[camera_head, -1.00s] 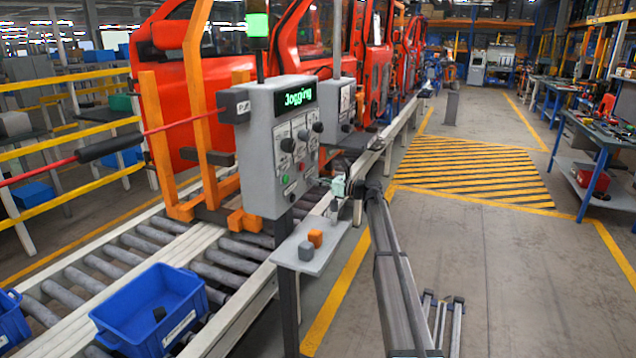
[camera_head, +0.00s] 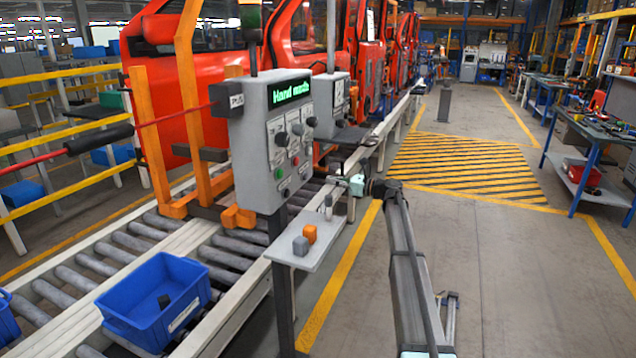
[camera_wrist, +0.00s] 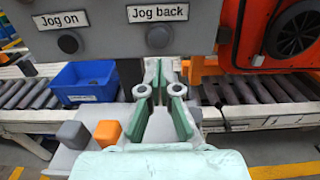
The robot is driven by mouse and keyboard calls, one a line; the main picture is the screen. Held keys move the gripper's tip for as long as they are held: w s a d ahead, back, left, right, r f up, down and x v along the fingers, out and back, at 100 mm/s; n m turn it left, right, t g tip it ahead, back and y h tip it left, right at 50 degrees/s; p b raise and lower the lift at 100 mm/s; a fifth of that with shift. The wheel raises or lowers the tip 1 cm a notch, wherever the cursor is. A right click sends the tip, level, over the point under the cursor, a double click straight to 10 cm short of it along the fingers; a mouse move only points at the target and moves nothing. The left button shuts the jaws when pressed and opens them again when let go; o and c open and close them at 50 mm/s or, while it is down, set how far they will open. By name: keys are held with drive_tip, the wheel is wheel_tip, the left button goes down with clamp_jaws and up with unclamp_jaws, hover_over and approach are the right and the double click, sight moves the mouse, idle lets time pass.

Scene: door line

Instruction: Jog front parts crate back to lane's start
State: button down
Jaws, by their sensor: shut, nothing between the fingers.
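A blue crate (camera_head: 150,325) with a small dark object inside sits on the roller lane at lower left. It also shows in the wrist view (camera_wrist: 83,93). A grey control box (camera_head: 243,150) stands on a post beside the lane, its green display (camera_head: 290,92) apparently reading "Hand mode". In the wrist view, a dark "Jog on" button (camera_wrist: 68,43) is at left and a dark "Jog back" button (camera_wrist: 158,38) is above the fingers. My gripper (camera_wrist: 162,68) is shut and empty, its tips just below "Jog back"; contact cannot be told. The head view shows my gripper (camera_head: 342,181) right of the box.
A small shelf (camera_head: 318,252) under the box carries an orange cube (camera_head: 310,233) and a grey cube (camera_head: 300,246). Another blue crate (camera_head: 7,322) is cut off at the left edge. Red door frames (camera_head: 165,80) stand behind the box.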

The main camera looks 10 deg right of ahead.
drive_tip(key=b+v, duration=0.1)
drive_tip(key=v, duration=0.4)
drive_tip(key=shift+d, duration=0.15)
idle(0.8)
